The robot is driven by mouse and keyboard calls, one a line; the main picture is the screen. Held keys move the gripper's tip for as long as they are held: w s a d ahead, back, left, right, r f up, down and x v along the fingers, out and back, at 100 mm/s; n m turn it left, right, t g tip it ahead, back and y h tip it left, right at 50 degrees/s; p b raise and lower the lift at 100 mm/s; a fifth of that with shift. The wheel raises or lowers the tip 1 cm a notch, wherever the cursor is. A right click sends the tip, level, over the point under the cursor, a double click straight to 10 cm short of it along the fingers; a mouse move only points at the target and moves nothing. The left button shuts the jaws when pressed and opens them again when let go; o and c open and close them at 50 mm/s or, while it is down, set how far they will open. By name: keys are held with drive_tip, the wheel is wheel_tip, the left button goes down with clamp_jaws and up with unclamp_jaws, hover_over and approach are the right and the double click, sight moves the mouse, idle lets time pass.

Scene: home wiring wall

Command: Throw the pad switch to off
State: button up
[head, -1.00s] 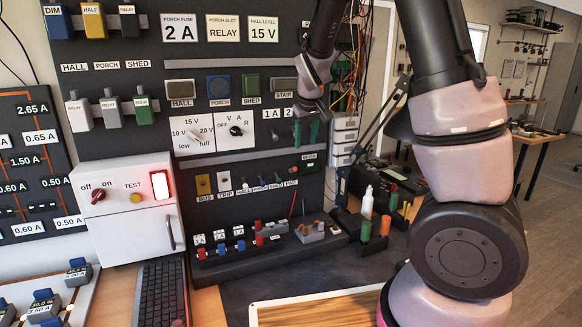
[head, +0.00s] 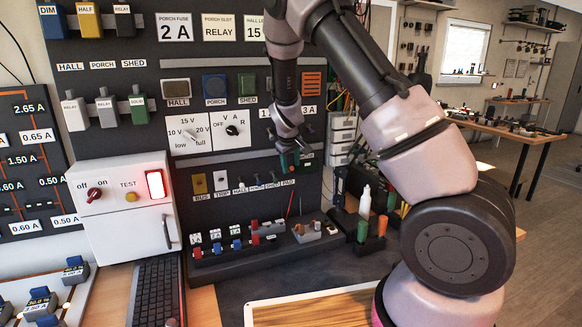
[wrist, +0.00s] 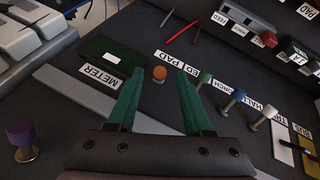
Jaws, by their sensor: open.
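The pad switch (wrist: 159,73) is a small orange-tipped knob beside the PAD label in the wrist view, seen nearly end-on; which way it is thrown I cannot tell. In the head view its PAD label (head: 288,182) ends the lower switch row, and my gripper hides the switch or leaves it too small to see. My gripper (head: 290,160) is in front of the dark board just above that label. Its green fingers (wrist: 159,80) are open, with the knob showing in the gap between the tips. Contact is not visible.
Shed (wrist: 205,78), porch (wrist: 238,96) and hall (wrist: 275,114) switches stand in a row beside the right finger in the wrist view. The dark green meter (wrist: 110,57) and a grey rail (wrist: 95,98) lie to the left. A purple knob (wrist: 20,135) projects at lower left.

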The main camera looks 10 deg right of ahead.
drive_tip(key=shift+w+d+f, duration=0.1)
drive_tip(key=shift+w+f, duration=0.15)
drive_tip(key=shift+f, duration=0.25)
clamp_jaws()
